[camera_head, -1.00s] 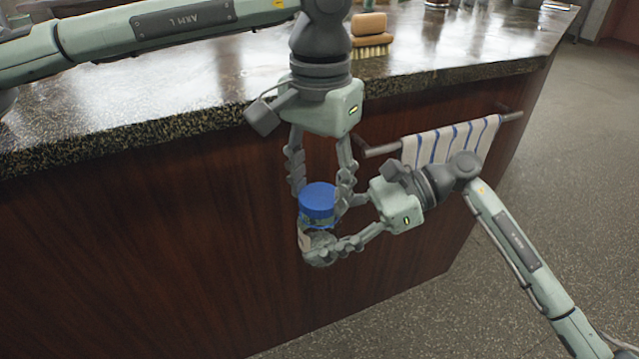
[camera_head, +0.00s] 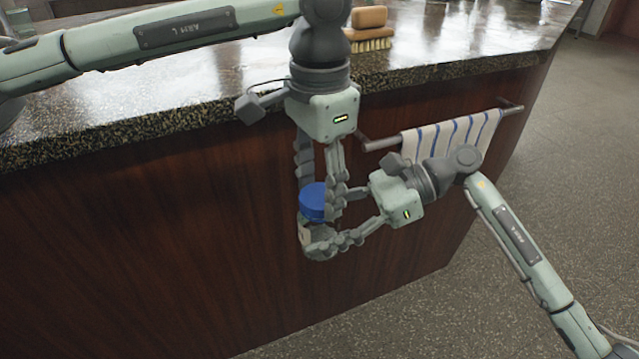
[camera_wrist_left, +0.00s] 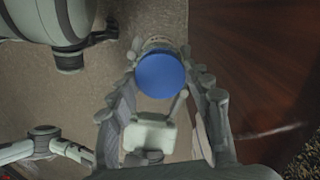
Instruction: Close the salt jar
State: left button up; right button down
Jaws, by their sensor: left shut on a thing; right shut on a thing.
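The salt jar's blue lid (camera_head: 313,201) is on top of the jar, in front of the counter's wooden side. My left gripper (camera_head: 322,208) comes down from above and is shut on the lid; in the left wrist view the round blue lid (camera_wrist_left: 160,75) lies between its fingers. My right gripper (camera_head: 322,245) comes in from the right and is shut on the jar body (camera_head: 304,234) below the lid. Most of the jar body is hidden by the fingers. I cannot tell whether the lid is fully seated.
The dark stone counter edge (camera_head: 130,130) runs behind my left arm. A wooden brush (camera_head: 370,28) lies on the counter. A striped towel (camera_head: 450,138) hangs from a rail to the right of the grippers. The floor to the right is clear.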

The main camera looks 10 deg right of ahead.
pick_arm(q)
jog(key=shift+m, duration=1)
jog(key=o, duration=0.7)
jog(key=shift+o, duration=0.2)
jog(key=shift+r, duration=2.3)
jog(key=shift+c, duration=0.3)
